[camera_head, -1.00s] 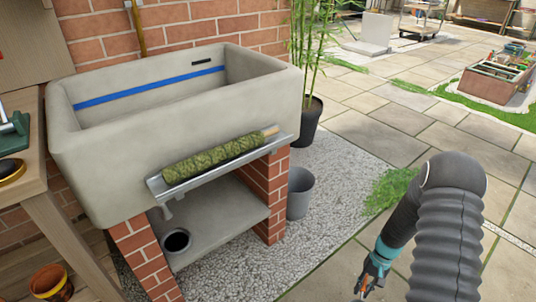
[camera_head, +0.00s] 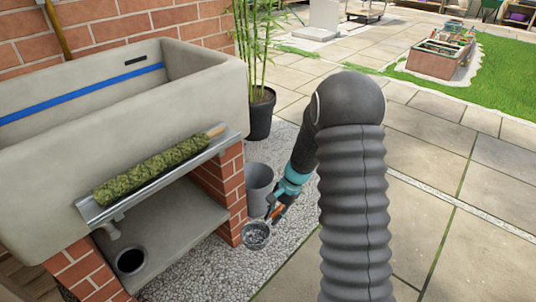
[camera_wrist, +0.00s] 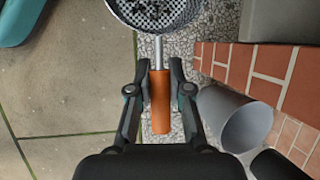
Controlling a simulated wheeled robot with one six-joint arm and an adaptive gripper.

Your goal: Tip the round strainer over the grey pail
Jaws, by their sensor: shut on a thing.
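The round strainer (camera_head: 256,236) is a metal mesh bowl with an orange handle. My gripper (camera_head: 279,207) is shut on that handle. In the wrist view my gripper (camera_wrist: 160,95) has a jaw on each side of the orange handle, and the strainer bowl (camera_wrist: 155,12) is cut off by the top edge. Whether the bowl holds gravel is unclear. The grey pail (camera_head: 259,178) stands on the gravel beside the brick pier, behind the strainer in the head view. In the wrist view the pail (camera_wrist: 213,112) is right of the handle, its mouth visible.
A concrete sink (camera_head: 190,90) stands on brick piers (camera_head: 232,190), close left of the pail. A trough (camera_head: 200,158) with a mossy pole (camera_head: 150,170) juts from its front. A potted bamboo (camera_head: 262,115) stands behind the pail. Paving at right is clear.

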